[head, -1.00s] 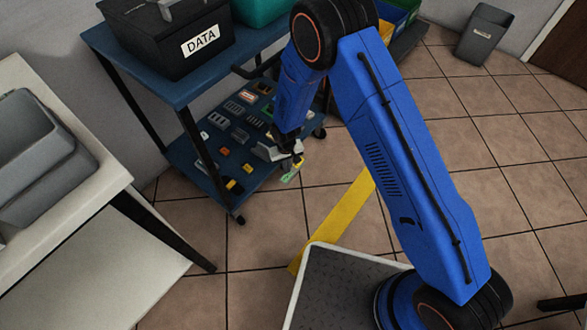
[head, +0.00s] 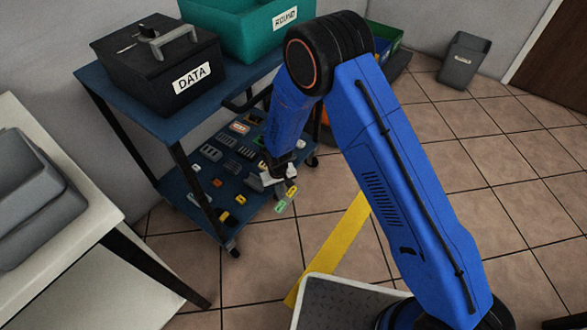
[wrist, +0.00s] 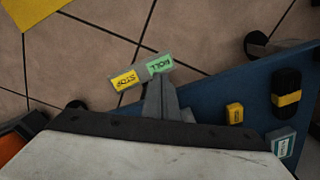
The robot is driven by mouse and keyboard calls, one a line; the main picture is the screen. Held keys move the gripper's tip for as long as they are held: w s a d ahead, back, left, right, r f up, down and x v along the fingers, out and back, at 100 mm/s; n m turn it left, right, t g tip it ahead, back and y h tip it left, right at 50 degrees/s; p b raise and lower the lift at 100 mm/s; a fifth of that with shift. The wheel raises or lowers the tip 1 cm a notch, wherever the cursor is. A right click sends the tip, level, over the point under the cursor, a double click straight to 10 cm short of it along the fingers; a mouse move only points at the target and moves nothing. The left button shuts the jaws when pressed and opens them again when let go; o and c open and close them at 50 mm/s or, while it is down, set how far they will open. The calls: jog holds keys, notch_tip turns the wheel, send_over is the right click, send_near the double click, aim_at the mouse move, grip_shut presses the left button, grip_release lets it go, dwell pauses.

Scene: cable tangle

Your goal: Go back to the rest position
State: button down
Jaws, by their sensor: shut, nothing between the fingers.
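My gripper (head: 283,182) hangs from my blue arm by the near right edge of the cart's lower shelf. In the wrist view, its grey fingers (wrist: 161,92) are closed together. A yellow label (wrist: 125,80) reading STOP and a green label (wrist: 159,64) reading ROLL show at the fingertips, seen against the floor. In the head view, the yellow label (head: 291,192) and green label (head: 280,207) also show just below the gripper. I cannot tell whether they are fixed to the fingers.
The blue cart (head: 150,121) bears a black DATA box (head: 140,75) and a teal bin (head: 240,35), with several small parts on its lower shelf (head: 188,176). A white table (head: 98,198) with a grey tray (head: 45,205) stands left. The tiled floor at right is largely clear.

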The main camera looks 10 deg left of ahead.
jog(key=w+d+r+m, duration=0.1)
jog(key=w+d+r, duration=0.1)
jog(key=d+r, duration=0.55)
jog(key=w+d+r+m+t, duration=0.1)
jog(key=w+d+r, duration=0.25)
jog(key=r, duration=0.75)
jog(key=w+d+r, duration=0.2)
jog(key=d+r, duration=0.4)
jog(key=r, duration=0.4)
jog(key=s+d+r+m+t+y, duration=0.1)
jog(key=s+d+r, duration=0.2)
jog(key=d+r, duration=0.5)
jog(key=s+d+r+m+t, duration=0.1)
jog(key=s+d+r, duration=0.2)
jog(key=d+r, duration=0.45)
jog(key=s+d+r+m+t, duration=0.1)
jog(key=s+d+r, duration=0.3)
jog(key=s+d, duration=0.4)
jog(key=s+d+r+m+h, duration=0.1)
jog(key=s+d+r, duration=0.3)
jog(key=s+d, duration=0.5)
jog(key=s+m, duration=0.1)
jog(key=s, duration=0.4)
jog(key=shift+s+d+r+t, duration=0.2)
jog(key=shift+s+d+t, duration=0.1)
jog(key=shift+s+t, duration=0.1)
